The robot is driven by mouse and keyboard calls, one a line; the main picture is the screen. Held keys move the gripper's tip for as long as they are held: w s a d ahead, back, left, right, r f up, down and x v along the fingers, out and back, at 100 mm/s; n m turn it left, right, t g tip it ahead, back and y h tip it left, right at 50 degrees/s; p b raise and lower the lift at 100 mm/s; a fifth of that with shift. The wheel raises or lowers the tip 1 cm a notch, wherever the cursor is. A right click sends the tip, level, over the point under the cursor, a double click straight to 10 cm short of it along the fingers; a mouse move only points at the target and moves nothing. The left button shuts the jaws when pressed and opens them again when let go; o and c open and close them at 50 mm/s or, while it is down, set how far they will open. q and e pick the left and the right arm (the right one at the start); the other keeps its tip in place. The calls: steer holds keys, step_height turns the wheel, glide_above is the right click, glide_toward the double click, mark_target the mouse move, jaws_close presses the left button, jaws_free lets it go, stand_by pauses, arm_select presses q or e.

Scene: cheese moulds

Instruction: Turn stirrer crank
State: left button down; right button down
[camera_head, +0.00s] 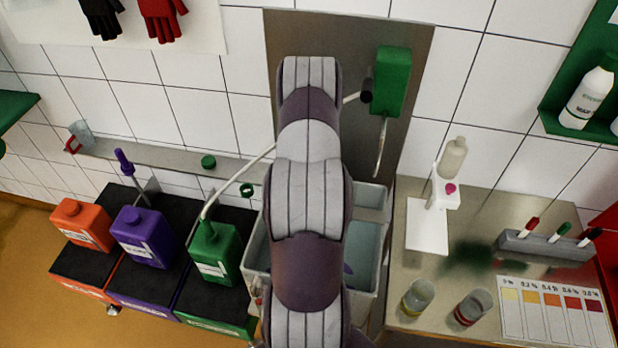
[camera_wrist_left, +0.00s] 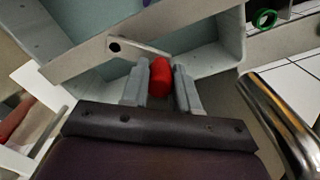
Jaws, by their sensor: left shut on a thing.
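In the left wrist view, a red crank handle (camera_wrist_left: 161,84) sits between the two grey fingers of my left gripper (camera_wrist_left: 160,67), which is shut on it. A thin metal crank arm (camera_wrist_left: 140,47) runs from near the handle to a dark round pivot (camera_wrist_left: 114,46) on a grey bar across the tank. The light grey tank (camera_wrist_left: 222,60) lies beyond the fingers. In the head view, the tank (camera_head: 372,202) holds bluish liquid (camera_head: 361,240) and is largely covered by my arm. My left gripper and the crank are hidden there. My right gripper is in neither view.
Orange (camera_head: 82,226), purple (camera_head: 143,236) and green (camera_head: 213,250) canisters stand left of the tank. A green wall box (camera_head: 391,80) hangs behind it. On the right, a steel bench (camera_head: 470,215) bears a white stand (camera_head: 428,225), two cups and a test-strip rack (camera_head: 545,247).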

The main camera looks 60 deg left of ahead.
arm_select(q)
steer(key=shift+w+a+r+m, duration=0.1)
steer(key=shift+w+m, duration=0.2)
steer(key=shift+m, duration=0.2)
steer(key=c, duration=0.8)
jaws_free()
steer(key=shift+c, duration=0.2)
steer(key=shift+s, duration=0.1)
